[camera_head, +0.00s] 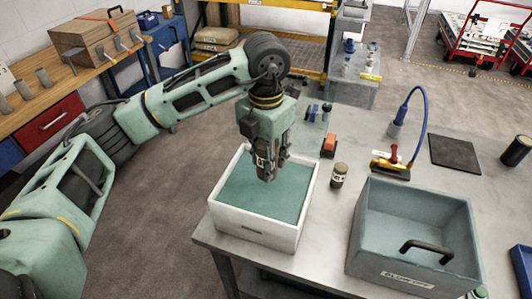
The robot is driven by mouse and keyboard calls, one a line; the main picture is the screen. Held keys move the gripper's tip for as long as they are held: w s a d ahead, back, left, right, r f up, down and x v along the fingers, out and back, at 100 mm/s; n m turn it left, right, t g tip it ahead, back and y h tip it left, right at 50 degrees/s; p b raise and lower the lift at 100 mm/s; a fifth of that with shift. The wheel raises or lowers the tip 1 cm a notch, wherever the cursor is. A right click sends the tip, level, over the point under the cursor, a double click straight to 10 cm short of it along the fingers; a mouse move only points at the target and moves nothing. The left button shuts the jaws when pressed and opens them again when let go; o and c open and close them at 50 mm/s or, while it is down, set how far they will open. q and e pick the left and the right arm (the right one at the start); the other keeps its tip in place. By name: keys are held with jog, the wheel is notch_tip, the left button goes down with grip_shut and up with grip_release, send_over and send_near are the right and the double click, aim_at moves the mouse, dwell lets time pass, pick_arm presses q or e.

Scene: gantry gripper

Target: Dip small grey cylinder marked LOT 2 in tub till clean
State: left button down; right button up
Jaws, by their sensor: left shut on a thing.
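My left gripper (270,152) is pointing down over the white tub (255,226), which holds flat teal liquid (262,200). The gripper is shut on a small grey cylinder (266,168) with a pale label, held upright. I cannot read the label or see any dirt at this size. The cylinder's lower end is over the liquid, near the tub's back half; I cannot tell whether it touches the surface. The fingers hide part of the cylinder. My right gripper is not in view.
Right of the tub stands a small brownish labelled cylinder (338,176). A grey open box (415,270) with a black handle is at front right. Behind are an orange-and-black block (328,147), a blue-hosed tool (398,125) and a black mat (454,153).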

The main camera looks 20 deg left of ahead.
pick_arm(q)
notch_tip(320, 180, down, 3)
jog(key=shift+s+r+b, duration=0.1)
jog(key=shift+s+b, duration=0.05)
jog(key=shift+b, duration=0.8)
jog(key=shift+f+b, duration=0.35)
jog(key=shift+f, duration=0.05)
jog(key=shift+f+b, duration=3.65)
jog(key=shift+f, duration=0.85)
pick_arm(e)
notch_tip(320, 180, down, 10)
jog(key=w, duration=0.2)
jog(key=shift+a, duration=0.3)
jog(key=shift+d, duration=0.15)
pick_arm(q)
jog(key=shift+r, duration=0.25)
jog(key=shift+r, duration=0.2)
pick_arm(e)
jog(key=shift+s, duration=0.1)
pick_arm(q)
jog(key=shift+f, duration=0.2)
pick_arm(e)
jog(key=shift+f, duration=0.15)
